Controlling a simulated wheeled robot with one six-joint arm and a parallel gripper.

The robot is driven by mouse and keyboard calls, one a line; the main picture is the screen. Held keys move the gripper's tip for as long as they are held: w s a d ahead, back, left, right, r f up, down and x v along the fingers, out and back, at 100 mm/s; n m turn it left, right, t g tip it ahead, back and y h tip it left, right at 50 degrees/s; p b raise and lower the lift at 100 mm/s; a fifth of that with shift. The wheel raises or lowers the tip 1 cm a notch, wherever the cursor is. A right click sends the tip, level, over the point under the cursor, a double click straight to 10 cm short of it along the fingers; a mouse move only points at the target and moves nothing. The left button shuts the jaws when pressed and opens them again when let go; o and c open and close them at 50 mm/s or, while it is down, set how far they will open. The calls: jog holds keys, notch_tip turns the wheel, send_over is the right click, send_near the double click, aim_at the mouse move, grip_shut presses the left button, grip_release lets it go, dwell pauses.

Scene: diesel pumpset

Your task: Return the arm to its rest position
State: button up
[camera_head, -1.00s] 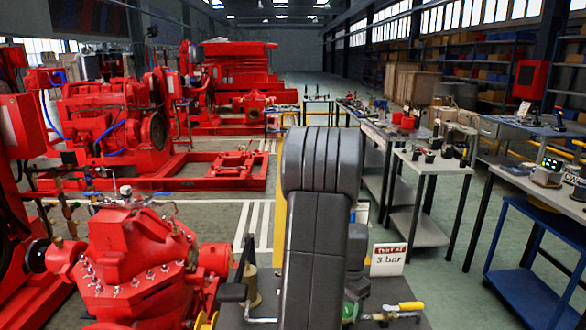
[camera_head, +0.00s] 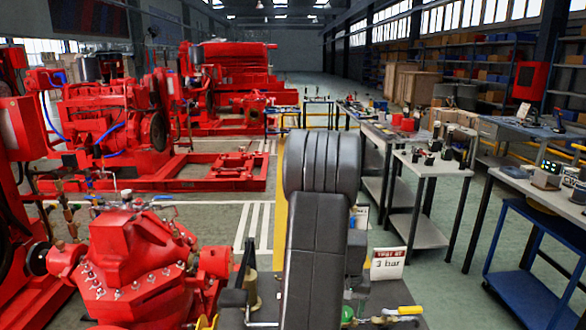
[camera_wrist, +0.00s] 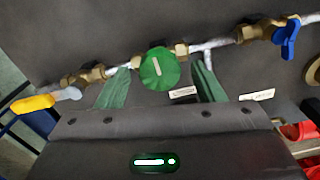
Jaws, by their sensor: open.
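My arm (camera_head: 318,220) stands upright in the middle of the head view, its dark grey links hiding part of the bench behind. My gripper (camera_wrist: 162,72) shows in the wrist view with two green fingers spread apart. A round green knob (camera_wrist: 160,62) on a pipe appears between the fingers in the picture. No finger visibly grips it, and I cannot tell the depth between them.
A yellow-handled valve (camera_head: 408,311) and a "3 bar" sign (camera_head: 388,262) are right of my arm. A red pump (camera_head: 130,265) stands close on the left. The wrist view also shows a blue valve handle (camera_wrist: 287,40) and a yellow handle (camera_wrist: 33,103). Grey-green floor is open beyond.

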jog(key=n+p, duration=0.1)
jog(key=n, duration=0.3)
jog(key=shift+r+n, duration=0.1)
jog(key=shift+n, duration=0.3)
jog(key=shift+n+p, duration=0.5)
jog(key=shift+n, duration=0.7)
jog(key=shift+a, duration=0.15)
